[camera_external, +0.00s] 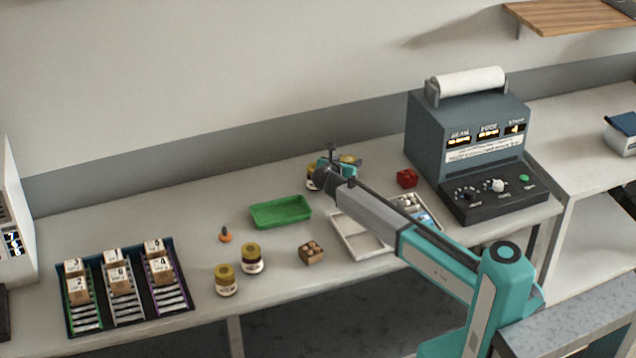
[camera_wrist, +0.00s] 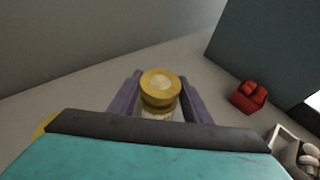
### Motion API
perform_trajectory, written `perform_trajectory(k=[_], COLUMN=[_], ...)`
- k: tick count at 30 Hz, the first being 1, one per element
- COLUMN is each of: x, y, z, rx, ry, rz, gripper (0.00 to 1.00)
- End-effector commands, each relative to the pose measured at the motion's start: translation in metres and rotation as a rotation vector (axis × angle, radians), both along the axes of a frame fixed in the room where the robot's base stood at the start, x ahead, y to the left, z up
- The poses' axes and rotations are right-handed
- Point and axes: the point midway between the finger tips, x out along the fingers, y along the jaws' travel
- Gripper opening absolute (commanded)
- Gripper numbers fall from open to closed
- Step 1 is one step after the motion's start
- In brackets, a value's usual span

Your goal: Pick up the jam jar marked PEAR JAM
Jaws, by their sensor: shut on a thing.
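My gripper (camera_wrist: 158,100) is shut on a jar with a yellow lid (camera_wrist: 160,83), its two purple fingers on either side of it. The jar's label is mostly hidden and I cannot read it. In the outside view my gripper (camera_external: 345,163) is at the back of the table, and my arm hides much of the held jar. Another yellow-lidded jar (camera_external: 311,180) stands just left of my gripper, partly hidden. Two more yellow-lidded jars, a front one (camera_external: 226,281) and a rear one (camera_external: 251,260), stand nearer the front. Their labels are too small to read.
A red object (camera_external: 406,178) and a dark machine (camera_external: 468,140) stand to the right. A pale divided tray (camera_external: 343,224) lies under my arm. A green tray (camera_external: 280,212), a small brown box (camera_external: 311,254) and an orange-based item (camera_external: 225,236) are left. A rack (camera_external: 188,304) holds boxes.

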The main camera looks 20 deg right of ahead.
Motion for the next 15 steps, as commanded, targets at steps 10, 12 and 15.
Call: perform_trajectory(k=[10,12,15], x=[0.000,0.000,0.000], y=[0.000,0.000,0.000], z=[0.012,0.018,0.030], rx=[0.000,0.000,0.000], ry=[-0.003,-0.002,-0.004], rz=[0.000,0.001,0.000], gripper=[0.11,0.11,0.11])
